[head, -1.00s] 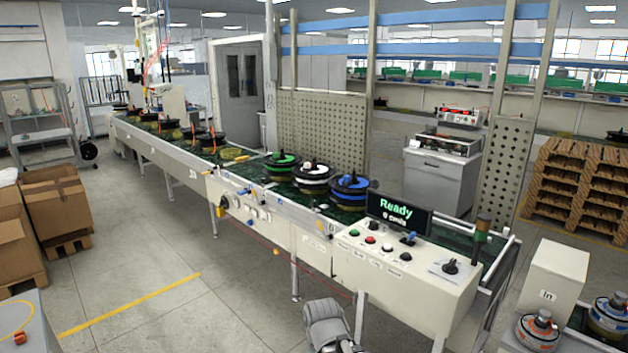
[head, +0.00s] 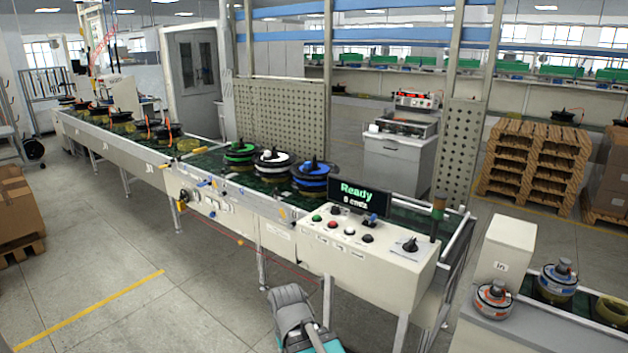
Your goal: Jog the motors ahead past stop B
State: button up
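Three hub motors stand in a row on the green conveyor belt (head: 208,161): a green-banded one (head: 240,153), a white-banded one (head: 271,166) and a blue-banded one (head: 314,178). The control panel (head: 373,266) at the belt's near right end has a display (head: 357,200) reading "Ready" and a smaller, blurred line starting with 0. The panel carries a green button (head: 316,218), a red button (head: 333,225), a white button (head: 349,231), black buttons, a blue-topped lever (head: 372,219) and a black knob (head: 410,244). I cannot tell which part is stop B. Part of my arm shows below the panel; my gripper is not visible.
More dark motors (head: 122,119) stand farther up the line. A white box marked "In" (head: 505,247) and an orange-banded motor (head: 494,299) are at right. Pallets (head: 535,170) stand behind. The floor (head: 150,245) left of the line is mostly open.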

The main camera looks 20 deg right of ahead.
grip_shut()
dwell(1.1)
